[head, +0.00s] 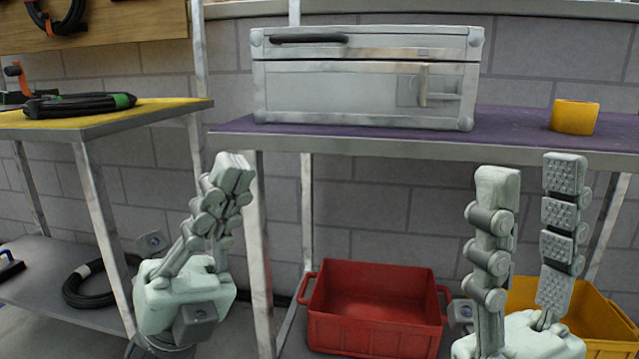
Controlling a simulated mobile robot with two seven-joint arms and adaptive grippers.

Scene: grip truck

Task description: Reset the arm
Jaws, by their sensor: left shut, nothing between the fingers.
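My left gripper (233,171) is left of the middle, in front of the gap between the two benches. Its fingers are shut together, point up and tilt a little to the right, with nothing between them. My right gripper (531,168) is at the lower right, in front of the purple-topped bench. Its two fingers point up and stand wide apart, with nothing between them. Neither gripper touches a bench or any object, as far as I can see.
A grey metal case (350,90) and a yellow cup (575,117) stand on the purple-topped bench (230,125). A red crate (375,325) and a yellow crate (600,325) sit below.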

